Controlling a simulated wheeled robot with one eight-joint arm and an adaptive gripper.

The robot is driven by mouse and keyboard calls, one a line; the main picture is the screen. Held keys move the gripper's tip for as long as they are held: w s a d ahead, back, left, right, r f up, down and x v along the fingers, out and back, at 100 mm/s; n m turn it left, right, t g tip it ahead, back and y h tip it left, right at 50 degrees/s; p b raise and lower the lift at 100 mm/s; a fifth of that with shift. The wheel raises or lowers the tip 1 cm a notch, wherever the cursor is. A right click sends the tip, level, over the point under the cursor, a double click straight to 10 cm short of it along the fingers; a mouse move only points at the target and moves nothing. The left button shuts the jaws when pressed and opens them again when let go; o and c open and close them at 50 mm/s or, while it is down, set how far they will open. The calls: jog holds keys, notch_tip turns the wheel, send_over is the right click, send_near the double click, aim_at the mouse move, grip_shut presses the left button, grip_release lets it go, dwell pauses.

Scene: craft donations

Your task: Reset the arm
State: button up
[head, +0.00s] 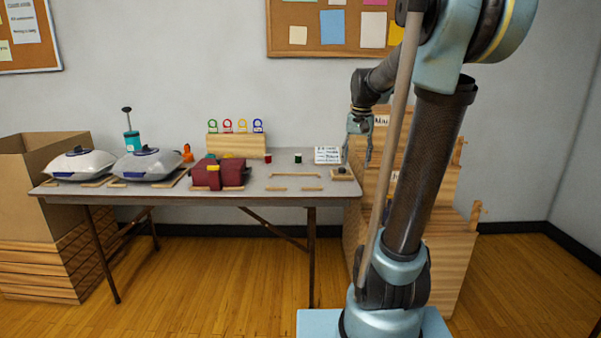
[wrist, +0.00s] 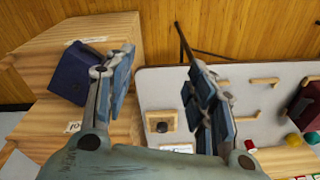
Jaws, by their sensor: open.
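My gripper (head: 362,150) hangs with its fingers pointing down near the right end of the grey table (head: 230,192), in front of the stepped wooden shelf (head: 440,255). In the wrist view my gripper (wrist: 160,68) is open, with its two fingers spread wide and nothing between them. Below and between the fingers show the gap beside the shelf and the table's end, where a dark round knob sits on a small wooden block (wrist: 161,127).
A cardboard box (head: 25,190) stands left. A dark blue item (wrist: 73,77) lies on the shelf. Floor in front is clear.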

jog(key=s+f+n, duration=0.1)
jog(key=s+f, duration=0.8)
jog(key=s, duration=0.4)
jog(key=s+f+n, duration=0.2)
jog(key=s+f, duration=0.6)
jog(key=s, duration=0.5)
jog(key=shift+f+t, duration=0.4)
jog(key=shift+w+f, duration=0.2)
jog(key=shift+w, duration=0.3)
